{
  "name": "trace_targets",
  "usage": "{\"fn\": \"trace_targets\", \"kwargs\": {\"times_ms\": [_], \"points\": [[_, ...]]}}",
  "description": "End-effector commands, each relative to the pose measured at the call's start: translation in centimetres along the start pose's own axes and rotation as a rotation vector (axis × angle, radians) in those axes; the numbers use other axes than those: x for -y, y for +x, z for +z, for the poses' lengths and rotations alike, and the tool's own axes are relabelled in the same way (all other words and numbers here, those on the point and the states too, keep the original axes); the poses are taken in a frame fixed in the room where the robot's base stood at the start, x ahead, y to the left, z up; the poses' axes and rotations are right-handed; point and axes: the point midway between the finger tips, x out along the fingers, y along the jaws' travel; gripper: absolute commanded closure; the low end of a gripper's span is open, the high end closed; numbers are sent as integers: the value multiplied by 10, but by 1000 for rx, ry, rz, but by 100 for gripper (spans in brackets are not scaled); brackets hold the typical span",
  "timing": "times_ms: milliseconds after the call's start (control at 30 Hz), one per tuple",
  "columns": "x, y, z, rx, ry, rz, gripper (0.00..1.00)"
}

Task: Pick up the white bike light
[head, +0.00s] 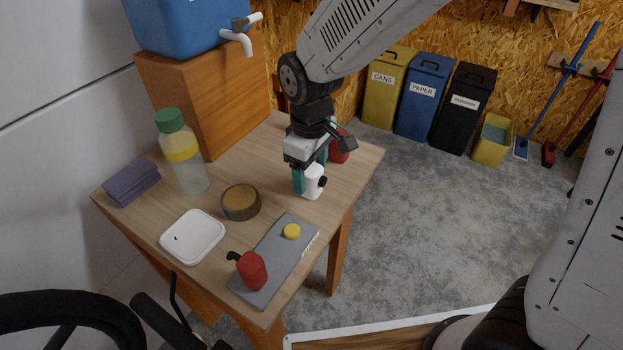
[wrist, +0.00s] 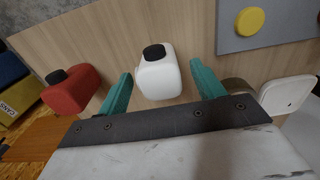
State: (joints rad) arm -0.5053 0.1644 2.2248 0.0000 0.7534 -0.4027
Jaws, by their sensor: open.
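The white bike light (head: 313,182) is a small rounded white block with a black round part on it. It stands on the wooden bench (head: 217,282) near its right edge. In the wrist view the white bike light (wrist: 158,73) is between and slightly beyond the teal fingertips. My gripper (head: 303,178) is open, with its fingers pointing down at the light. In the wrist view my gripper (wrist: 158,88) has one finger to each side of the light, with gaps visible. In the head view the fingers partly hide the light.
A red light (wrist: 72,90) stands close beside my gripper, partly hidden in the head view (head: 338,153). A grey mat (head: 274,262) holds a yellow disc (head: 292,231) and another red object (head: 252,271). A tape roll (head: 240,203), white dish (head: 192,237) and bottle (head: 181,152) stand left.

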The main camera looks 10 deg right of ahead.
Motion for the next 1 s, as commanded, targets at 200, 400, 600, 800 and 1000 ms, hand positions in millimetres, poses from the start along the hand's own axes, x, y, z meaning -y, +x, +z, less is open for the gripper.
{"fn": "trace_targets", "kwargs": {"times_ms": [200,400,600,800,1000], "points": [[1,23,0,0,0,0,33],[1,23,0,-1,-1,1,33],[1,23,0,-1,0,1,80],[0,23,0,-1,0,1,82],[0,20,0,-2,0,1,82]]}}
